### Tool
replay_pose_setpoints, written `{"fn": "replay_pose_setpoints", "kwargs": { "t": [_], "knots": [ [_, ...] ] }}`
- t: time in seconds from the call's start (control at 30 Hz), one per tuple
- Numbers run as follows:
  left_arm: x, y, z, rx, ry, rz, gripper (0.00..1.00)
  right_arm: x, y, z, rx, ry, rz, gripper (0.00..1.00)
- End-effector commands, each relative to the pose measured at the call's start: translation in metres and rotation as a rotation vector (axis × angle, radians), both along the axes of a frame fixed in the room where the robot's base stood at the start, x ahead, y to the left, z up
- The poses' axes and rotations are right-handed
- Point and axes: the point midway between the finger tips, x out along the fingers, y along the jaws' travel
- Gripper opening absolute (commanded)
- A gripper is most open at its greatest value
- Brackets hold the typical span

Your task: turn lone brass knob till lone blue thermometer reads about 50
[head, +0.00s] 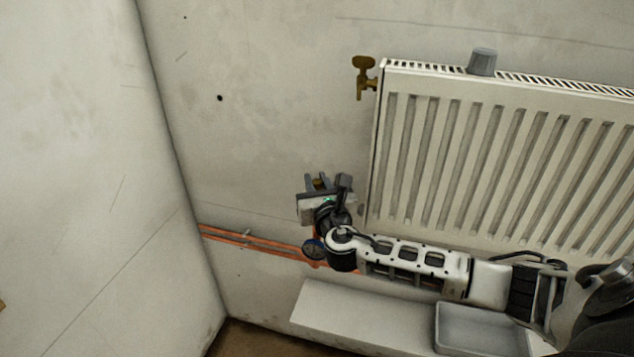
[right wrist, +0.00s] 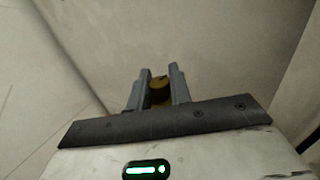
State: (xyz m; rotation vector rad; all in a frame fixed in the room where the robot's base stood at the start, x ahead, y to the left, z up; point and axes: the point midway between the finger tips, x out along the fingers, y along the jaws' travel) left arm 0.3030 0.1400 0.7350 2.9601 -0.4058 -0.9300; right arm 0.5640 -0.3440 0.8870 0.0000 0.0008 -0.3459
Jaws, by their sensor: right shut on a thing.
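A brass knob (right wrist: 159,90) with a dark mark on its face sits between the grey fingers of my right gripper (right wrist: 155,76), which is shut on it. In the head view the right gripper (head: 320,181) is at the wall, left of the radiator's lower left corner, and a bit of the brass knob (head: 319,185) shows between its fingers. A small round blue dial, the thermometer (head: 313,248), is just below the gripper by the copper pipes, partly beside my wrist. Its reading is too small to tell. My left gripper is not in view.
The white radiator (head: 480,160) fills the right, with a brass valve (head: 363,75) at its upper left and a grey cup (head: 482,62) on top. Copper pipes (head: 245,238) run along the wall. A grey tray (head: 480,318) lies below on a pale ledge (head: 350,312).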

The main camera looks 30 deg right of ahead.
Motion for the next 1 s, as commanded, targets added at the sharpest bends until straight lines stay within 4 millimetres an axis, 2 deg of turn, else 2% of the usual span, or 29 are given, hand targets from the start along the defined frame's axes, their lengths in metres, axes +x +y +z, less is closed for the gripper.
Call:
{"fn": "replay_pose_setpoints", "kwargs": {
  "t": [0.27,0.7,1.0],
  "knots": [
    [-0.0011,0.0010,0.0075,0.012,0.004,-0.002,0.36,0.0001,0.0017,0.0013,0.004,0.002,-0.102,0.00],
    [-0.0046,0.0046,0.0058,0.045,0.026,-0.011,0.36,0.0003,0.0017,0.0000,0.003,0.002,-0.393,0.00],
    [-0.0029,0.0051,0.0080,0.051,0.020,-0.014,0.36,0.0000,0.0007,-0.0003,0.000,0.001,-0.501,0.00]
  ]
}}
